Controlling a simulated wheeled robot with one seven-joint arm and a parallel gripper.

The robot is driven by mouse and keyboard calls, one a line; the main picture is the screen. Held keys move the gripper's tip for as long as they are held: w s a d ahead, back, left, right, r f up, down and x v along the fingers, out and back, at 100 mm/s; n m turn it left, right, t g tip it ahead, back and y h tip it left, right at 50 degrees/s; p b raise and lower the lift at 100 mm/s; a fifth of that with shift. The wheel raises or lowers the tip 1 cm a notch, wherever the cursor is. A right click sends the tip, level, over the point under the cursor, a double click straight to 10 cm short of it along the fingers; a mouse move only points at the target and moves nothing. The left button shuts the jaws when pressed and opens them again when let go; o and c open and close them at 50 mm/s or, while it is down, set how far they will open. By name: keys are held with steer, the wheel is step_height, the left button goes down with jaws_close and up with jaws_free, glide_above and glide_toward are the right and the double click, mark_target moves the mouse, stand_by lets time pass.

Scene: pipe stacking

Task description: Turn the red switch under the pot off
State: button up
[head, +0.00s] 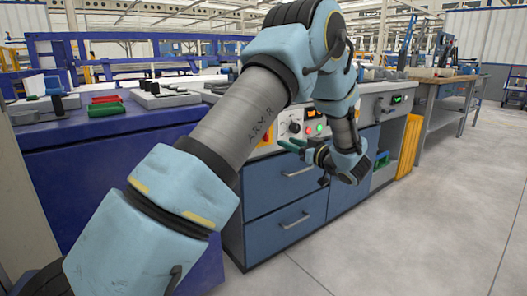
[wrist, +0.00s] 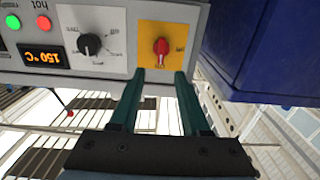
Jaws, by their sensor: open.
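The red switch (wrist: 161,47) sits on a yellow-orange plate (wrist: 174,30) on the front panel, which appears upside down in the wrist view. My gripper also shows in the head view (head: 287,145), close to the panel. No pot is visible.
A black knob (wrist: 89,44) and a display reading 150 °C (wrist: 42,56) are beside the switch plate, with green and red lights near the display. Blue drawers (head: 285,180) with handles lie below the panel. A blue bench (head: 90,165) stands left; the floor at right is clear.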

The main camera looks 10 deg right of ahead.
steer(key=b+x, duration=0.1)
steer(key=x, duration=0.9)
steer(key=shift+w+a+b, duration=0.2)
steer(key=shift+w+b, duration=0.05)
steer(key=shift+b, duration=0.15)
steer(key=shift+c, duration=0.3)
jaws_close()
